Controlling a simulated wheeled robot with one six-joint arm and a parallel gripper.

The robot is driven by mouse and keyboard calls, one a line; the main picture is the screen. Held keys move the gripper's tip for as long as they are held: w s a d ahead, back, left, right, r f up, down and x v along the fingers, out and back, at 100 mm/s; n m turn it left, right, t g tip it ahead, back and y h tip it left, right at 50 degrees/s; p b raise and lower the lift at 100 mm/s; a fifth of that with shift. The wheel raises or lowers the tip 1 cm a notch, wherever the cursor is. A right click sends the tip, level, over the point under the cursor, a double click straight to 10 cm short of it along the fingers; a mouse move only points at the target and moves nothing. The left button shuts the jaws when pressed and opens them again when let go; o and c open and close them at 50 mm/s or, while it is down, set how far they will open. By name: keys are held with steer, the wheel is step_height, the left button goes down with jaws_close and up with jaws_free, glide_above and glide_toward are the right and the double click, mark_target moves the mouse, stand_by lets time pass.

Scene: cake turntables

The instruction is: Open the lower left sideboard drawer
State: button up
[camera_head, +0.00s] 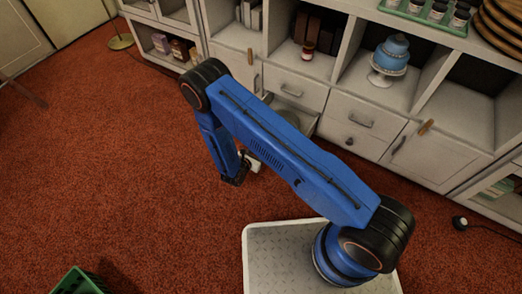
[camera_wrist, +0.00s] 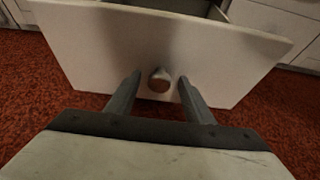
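The lower left sideboard drawer (camera_head: 304,122) stands pulled out, and part of its inside shows behind my blue arm. In the wrist view its pale front (camera_wrist: 225,60) fills the middle, with the open drawer space behind its top edge. A round knob (camera_wrist: 160,80) sits on this front. My gripper (camera_wrist: 160,86) is open, with one finger on each side of the knob and a small gap at both sides. In the head view my gripper (camera_head: 250,160) is low near the carpet and partly hidden by my arm.
The white sideboard (camera_head: 402,125) runs along the back, with closed drawers and doors beside the open drawer. A blue cake (camera_head: 392,52) stands on a shelf. A green crate (camera_head: 78,281) is at the front left. Red carpet (camera_head: 110,150) is clear at left.

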steer(key=v, duration=1.7)
steer(key=shift+s+a+r, duration=0.1)
steer(key=shift+s, duration=0.05)
stand_by(0.3)
